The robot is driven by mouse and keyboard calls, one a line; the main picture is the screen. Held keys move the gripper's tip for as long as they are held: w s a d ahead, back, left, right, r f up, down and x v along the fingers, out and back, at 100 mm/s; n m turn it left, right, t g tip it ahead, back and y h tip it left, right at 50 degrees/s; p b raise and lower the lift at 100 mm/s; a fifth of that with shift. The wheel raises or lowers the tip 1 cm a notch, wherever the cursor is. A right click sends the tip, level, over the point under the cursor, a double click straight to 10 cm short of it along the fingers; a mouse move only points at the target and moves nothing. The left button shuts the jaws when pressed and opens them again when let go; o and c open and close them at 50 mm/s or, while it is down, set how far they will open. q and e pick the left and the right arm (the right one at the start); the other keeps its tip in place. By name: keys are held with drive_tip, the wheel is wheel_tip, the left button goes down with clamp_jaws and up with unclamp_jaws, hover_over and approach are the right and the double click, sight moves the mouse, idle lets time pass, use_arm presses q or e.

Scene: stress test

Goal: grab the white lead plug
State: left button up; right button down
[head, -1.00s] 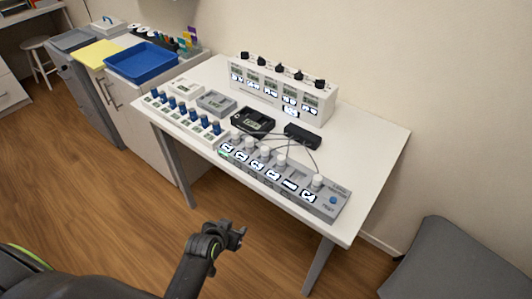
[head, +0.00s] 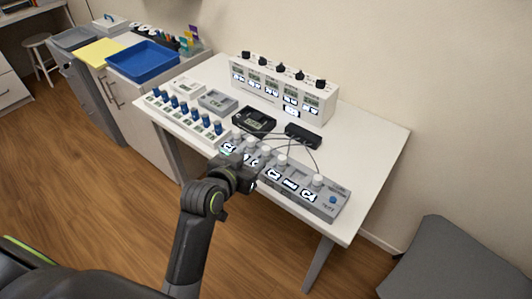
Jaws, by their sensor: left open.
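Several white plugs stand upright along the grey test panel (head: 328,205) at the table's front edge. One white plug (head: 281,160) is near the middle of the panel, and another white plug (head: 317,181) is at its right end. Thin dark leads run from the panel back to a black box (head: 303,136). I cannot tell which plug is the task's one. My left gripper (head: 240,160) is open at the panel's left part, in front of the left white plugs, and hides part of the panel and its labels. Contact with a plug cannot be made out. My right gripper is not in view.
A rack of blue-capped plugs (head: 193,115) stands left of the panel. A black device (head: 254,120) and a grey box (head: 215,101) lie behind. A white unit with black knobs (head: 283,90) stands at the back. The table's right side (head: 372,140) is clear.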

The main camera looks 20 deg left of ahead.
sight(265, 150)
use_arm(q)
drive_tip(key=x, duration=0.6)
drive_tip(key=shift+w, duration=0.1)
drive_tip(key=shift+f+p+x, duration=0.15)
drive_tip(key=shift+p+x, duration=0.1)
drive_tip(key=shift+x, duration=1.15)
drive_tip(key=shift+f+p+x, duration=0.1)
drive_tip(key=shift+p+x, duration=0.1)
drive_tip(key=shift+x, duration=1.25)
drive_tip(key=shift+d, duration=0.1)
clamp_jaws()
